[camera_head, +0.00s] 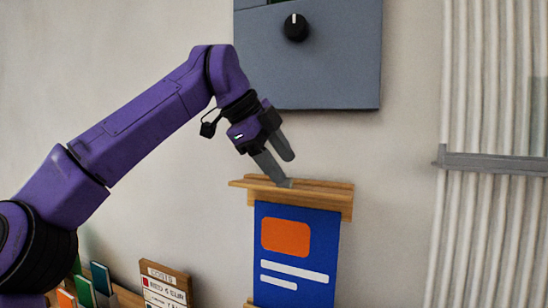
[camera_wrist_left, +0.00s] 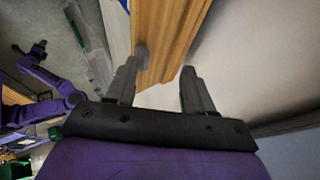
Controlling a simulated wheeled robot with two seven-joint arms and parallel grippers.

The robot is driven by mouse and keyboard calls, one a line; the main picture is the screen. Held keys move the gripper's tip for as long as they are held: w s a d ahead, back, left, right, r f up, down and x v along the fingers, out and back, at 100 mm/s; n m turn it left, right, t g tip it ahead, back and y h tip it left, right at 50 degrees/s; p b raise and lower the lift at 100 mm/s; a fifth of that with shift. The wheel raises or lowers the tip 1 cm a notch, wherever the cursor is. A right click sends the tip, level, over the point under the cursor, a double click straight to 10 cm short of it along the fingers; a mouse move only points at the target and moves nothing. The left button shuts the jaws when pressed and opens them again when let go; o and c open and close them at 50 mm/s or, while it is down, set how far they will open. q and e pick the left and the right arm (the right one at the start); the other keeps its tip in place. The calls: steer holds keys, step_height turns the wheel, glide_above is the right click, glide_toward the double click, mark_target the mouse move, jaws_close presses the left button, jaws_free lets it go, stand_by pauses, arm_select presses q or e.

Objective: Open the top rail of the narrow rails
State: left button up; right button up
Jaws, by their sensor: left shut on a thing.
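The top rail (camera_head: 320,192) of the narrow rails is a light wooden strip on the wall, above a blue poster (camera_head: 325,235) with an orange block and white bars. Its front slat sits askew and sticks out to the left. My left gripper (camera_head: 288,170) reaches down to it from above, one fingertip against the wood. In the left wrist view, its two fingers (camera_wrist_left: 162,66) stand apart with the wooden rail (camera_wrist_left: 168,35) between and ahead of them. A small grey piece, perhaps a knob, shows by the left fingertip. The lower rail is mostly out of frame.
A grey wall box (camera_head: 330,65) with a black knob hangs above my gripper. White vertical pipes (camera_head: 490,90) with a grey bracket stand at the right. Books (camera_head: 98,280) and a small lettered board (camera_head: 165,287) are at lower left. A distant purple arm appears in the wrist view.

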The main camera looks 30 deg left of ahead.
arm_select(q)
steer(key=shift+w+a+f, duration=0.1)
steer(key=shift+w+f, duration=0.1)
